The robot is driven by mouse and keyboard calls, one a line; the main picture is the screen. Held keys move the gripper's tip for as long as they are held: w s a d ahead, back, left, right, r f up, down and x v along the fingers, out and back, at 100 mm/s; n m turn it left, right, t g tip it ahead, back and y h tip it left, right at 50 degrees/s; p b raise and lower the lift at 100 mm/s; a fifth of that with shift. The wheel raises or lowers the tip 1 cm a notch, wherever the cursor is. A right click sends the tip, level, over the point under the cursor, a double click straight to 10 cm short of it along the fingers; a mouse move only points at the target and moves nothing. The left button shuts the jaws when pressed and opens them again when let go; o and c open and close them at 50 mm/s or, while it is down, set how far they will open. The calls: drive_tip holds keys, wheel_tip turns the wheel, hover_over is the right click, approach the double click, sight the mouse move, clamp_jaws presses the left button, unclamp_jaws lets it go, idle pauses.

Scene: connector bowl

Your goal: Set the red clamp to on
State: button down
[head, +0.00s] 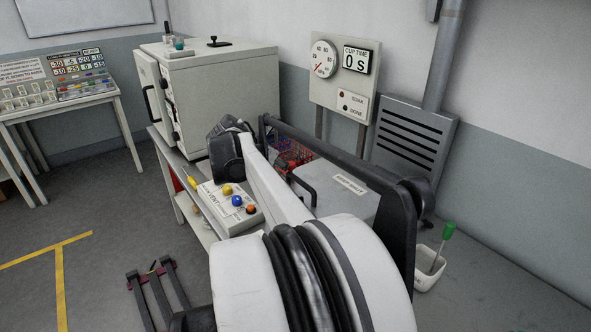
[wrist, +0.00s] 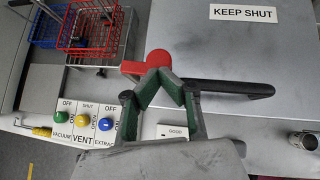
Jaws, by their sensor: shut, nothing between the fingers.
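The red clamp (wrist: 158,60) shows in the wrist view as a rounded red head with a short red bar pointing left, at the edge of a grey lid. I see no on or off mark beside it, so its setting cannot be told. My gripper (wrist: 162,77) is shut and empty, its green-padded fingertips together just below the clamp in the picture. The tips overlap the clamp's lower edge; I cannot tell whether they touch it.
The grey lid (wrist: 265,50) has a dark bar handle (wrist: 230,88) right of my fingers. A red wire basket (wrist: 88,30) stands upper left. A knob panel (wrist: 85,135) lies lower left. In the head view a white cup (head: 427,276) holds a green-handled tool.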

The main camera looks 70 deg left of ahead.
drive_tip(key=shift+w+d, duration=0.1)
drive_tip(key=shift+w, duration=0.4)
drive_tip(key=shift+s+d+r, duration=0.15)
drive_tip(key=shift+s+r, duration=0.15)
drive_tip(key=shift+r, duration=0.05)
drive_tip(key=v, duration=0.7)
drive_tip(key=shift+s, duration=0.45)
